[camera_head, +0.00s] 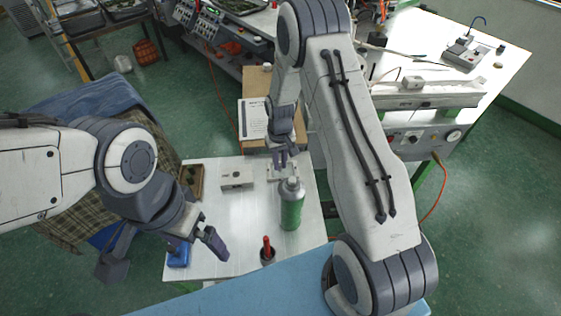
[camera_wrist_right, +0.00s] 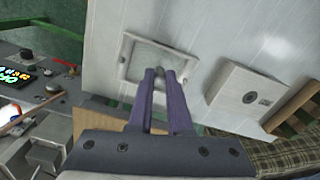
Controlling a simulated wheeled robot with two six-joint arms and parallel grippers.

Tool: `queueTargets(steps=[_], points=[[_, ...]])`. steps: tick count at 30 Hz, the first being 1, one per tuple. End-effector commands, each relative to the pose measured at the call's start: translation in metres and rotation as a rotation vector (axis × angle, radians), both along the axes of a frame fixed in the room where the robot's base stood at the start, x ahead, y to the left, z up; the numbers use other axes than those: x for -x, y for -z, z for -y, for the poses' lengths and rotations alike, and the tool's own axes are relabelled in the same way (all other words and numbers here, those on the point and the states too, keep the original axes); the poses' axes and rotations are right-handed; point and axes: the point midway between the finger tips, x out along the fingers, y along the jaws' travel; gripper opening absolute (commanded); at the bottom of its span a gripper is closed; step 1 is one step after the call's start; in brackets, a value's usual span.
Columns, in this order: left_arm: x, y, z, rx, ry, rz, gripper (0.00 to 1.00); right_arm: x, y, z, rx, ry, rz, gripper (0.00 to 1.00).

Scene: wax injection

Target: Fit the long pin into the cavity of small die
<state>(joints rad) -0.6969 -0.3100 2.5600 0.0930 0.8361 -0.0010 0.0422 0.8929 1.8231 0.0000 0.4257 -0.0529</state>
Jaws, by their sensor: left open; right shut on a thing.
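The small die is probably the pale block with a round hole in its face (camera_head: 237,180) on the white table; it also shows in the right wrist view (camera_wrist_right: 247,93). My right gripper (camera_head: 281,164) is low over a shallow framed white tray (camera_wrist_right: 127,58), to the right of the block in the head view. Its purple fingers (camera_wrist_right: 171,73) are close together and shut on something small. I take this to be the long pin, mostly hidden between the fingertips. My left gripper (camera_head: 198,246) is open and empty over the table's front left.
A green bottle (camera_head: 291,212) stands close in front of my right gripper. A red-handled tool (camera_head: 267,246) stands in a dark holder. A blue object (camera_head: 178,257) lies beside my left gripper. A brown wooden tray (camera_head: 195,181) is left of the block. The table's middle is clear.

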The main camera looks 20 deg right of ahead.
Motion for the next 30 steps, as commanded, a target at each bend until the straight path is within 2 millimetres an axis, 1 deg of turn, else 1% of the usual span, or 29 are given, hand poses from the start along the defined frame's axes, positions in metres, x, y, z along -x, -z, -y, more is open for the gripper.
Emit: queueTargets(steps=[8, 9, 11, 20, 23, 26, 30], points=[[0.000, 0.006, 0.000, 0.000, 0.000, 0.000, 1.00, 0.000, 0.008, 0.000, 0.000, 0.000, 0.000, 0.00], [0.000, 0.005, 0.000, 0.000, 0.000, 0.000, 1.00, 0.000, 0.007, 0.000, 0.000, 0.000, 0.000, 0.28], [0.000, 0.005, 0.000, 0.000, 0.000, 0.000, 1.00, 0.000, 0.007, 0.000, 0.000, 0.000, 0.000, 0.51], [0.000, 0.005, 0.000, 0.000, -0.001, 0.000, 1.00, 0.000, 0.007, 0.000, 0.000, 0.000, 0.000, 0.52], [0.000, 0.007, 0.000, 0.000, -0.003, 0.000, 1.00, -0.001, 0.003, 0.000, 0.000, 0.000, 0.003, 0.52], [0.000, 0.012, 0.000, 0.000, -0.004, 0.000, 1.00, -0.002, -0.009, 0.000, 0.000, 0.000, 0.005, 0.52], [0.000, 0.021, 0.000, 0.000, -0.004, 0.000, 1.00, -0.002, -0.035, 0.000, 0.000, 0.000, 0.007, 0.52]])
